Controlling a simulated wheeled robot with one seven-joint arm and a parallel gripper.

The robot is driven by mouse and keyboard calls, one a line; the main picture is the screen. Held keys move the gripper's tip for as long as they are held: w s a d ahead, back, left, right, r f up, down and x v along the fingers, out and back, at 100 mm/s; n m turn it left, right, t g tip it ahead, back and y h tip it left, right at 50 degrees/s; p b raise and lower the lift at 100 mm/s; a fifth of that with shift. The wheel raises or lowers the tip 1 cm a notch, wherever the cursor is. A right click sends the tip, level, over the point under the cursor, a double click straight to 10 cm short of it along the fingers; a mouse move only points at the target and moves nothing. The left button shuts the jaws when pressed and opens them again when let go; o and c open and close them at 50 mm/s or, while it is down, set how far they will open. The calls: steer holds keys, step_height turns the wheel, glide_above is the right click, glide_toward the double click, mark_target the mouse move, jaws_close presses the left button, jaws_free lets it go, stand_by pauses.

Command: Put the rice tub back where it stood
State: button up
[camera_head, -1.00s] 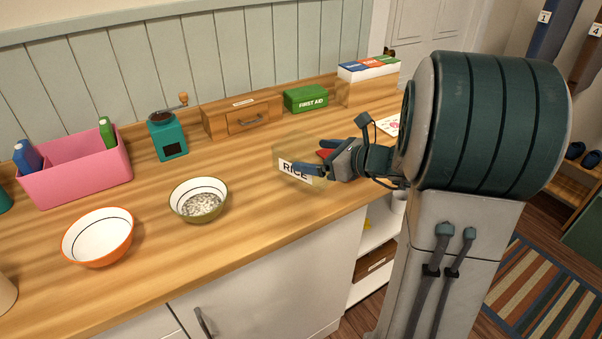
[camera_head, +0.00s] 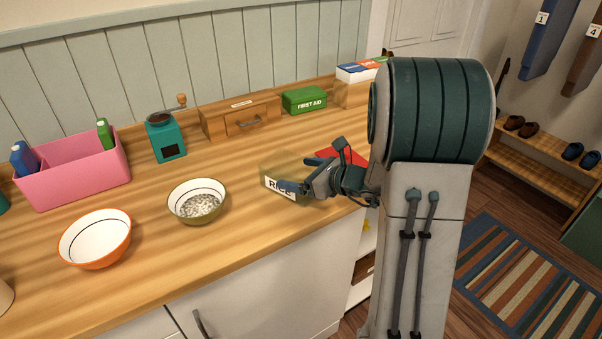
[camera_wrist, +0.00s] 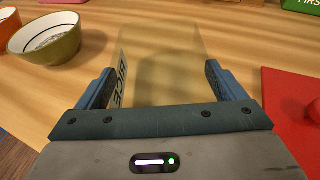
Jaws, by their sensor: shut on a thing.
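The rice tub (camera_head: 269,176) is a see-through container with a white RICE label, near the front of the wooden counter, right of the green bowl. My gripper (camera_head: 292,187) is shut on it from the right. In the wrist view the clear tub (camera_wrist: 160,75) stands between the two blue fingers of my gripper (camera_wrist: 160,88), its label on the left side. It looks empty. I cannot tell whether its base touches the counter. The green bowl (camera_head: 198,203) holds white grains and also shows in the wrist view (camera_wrist: 44,40).
An orange bowl (camera_head: 96,238) and pink caddy (camera_head: 75,181) are at left. A teal grinder (camera_head: 166,139), wooden drawer box (camera_head: 241,119) and green first-aid box (camera_head: 304,100) line the back. A red item (camera_wrist: 290,110) lies right of my gripper. Counter behind the tub is clear.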

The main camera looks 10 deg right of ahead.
steer(key=o, duration=1.4)
steer(key=shift+f, duration=0.1)
